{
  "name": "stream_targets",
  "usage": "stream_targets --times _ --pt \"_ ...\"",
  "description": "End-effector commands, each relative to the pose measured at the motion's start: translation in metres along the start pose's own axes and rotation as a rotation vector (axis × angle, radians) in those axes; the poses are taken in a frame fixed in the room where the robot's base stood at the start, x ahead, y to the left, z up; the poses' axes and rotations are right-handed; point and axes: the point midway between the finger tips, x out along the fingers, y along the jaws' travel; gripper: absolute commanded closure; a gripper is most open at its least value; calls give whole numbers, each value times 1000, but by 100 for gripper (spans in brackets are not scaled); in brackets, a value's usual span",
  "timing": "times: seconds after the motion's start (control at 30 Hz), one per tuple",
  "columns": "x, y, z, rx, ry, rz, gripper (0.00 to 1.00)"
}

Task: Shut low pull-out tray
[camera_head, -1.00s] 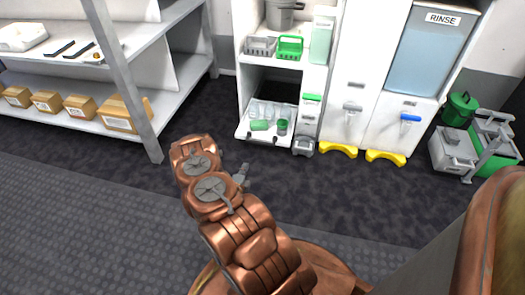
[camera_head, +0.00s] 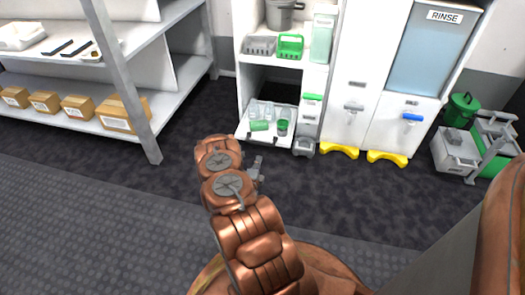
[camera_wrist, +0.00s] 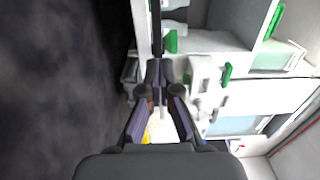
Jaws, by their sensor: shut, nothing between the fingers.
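The low pull-out tray (camera_head: 244,135) is white with a dark handle on its front edge. It sticks out from the bottom of the white cabinet and carries clear cups (camera_head: 265,112), a green block (camera_head: 259,126) and a green cup (camera_head: 283,128). My gripper (camera_head: 258,165) shows as a small grey tip beyond my copper arm, low in front of the tray and apart from it in the picture. In the wrist view my gripper (camera_wrist: 159,72) is shut and empty. The tray's white front (camera_wrist: 141,20) shows beyond the fingertips there; whether they touch is unclear.
A narrow unit with a green handle (camera_head: 312,98) stands right of the tray. Yellow floor pieces (camera_head: 339,150) lie below the white dispensers. Shelving (camera_head: 150,140) with boxes is at left. The dark floor before the cabinet is clear.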

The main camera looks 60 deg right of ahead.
Motion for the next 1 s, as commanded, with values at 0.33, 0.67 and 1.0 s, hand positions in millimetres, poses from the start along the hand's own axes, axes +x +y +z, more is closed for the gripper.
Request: stream_targets --times 0.33,0.67,1.0 --pt "48 2 -1 1 2 -3 100" --pt "77 0 0 0 0 -3 100" --pt "80 -1 0 -1 -1 -1 100"
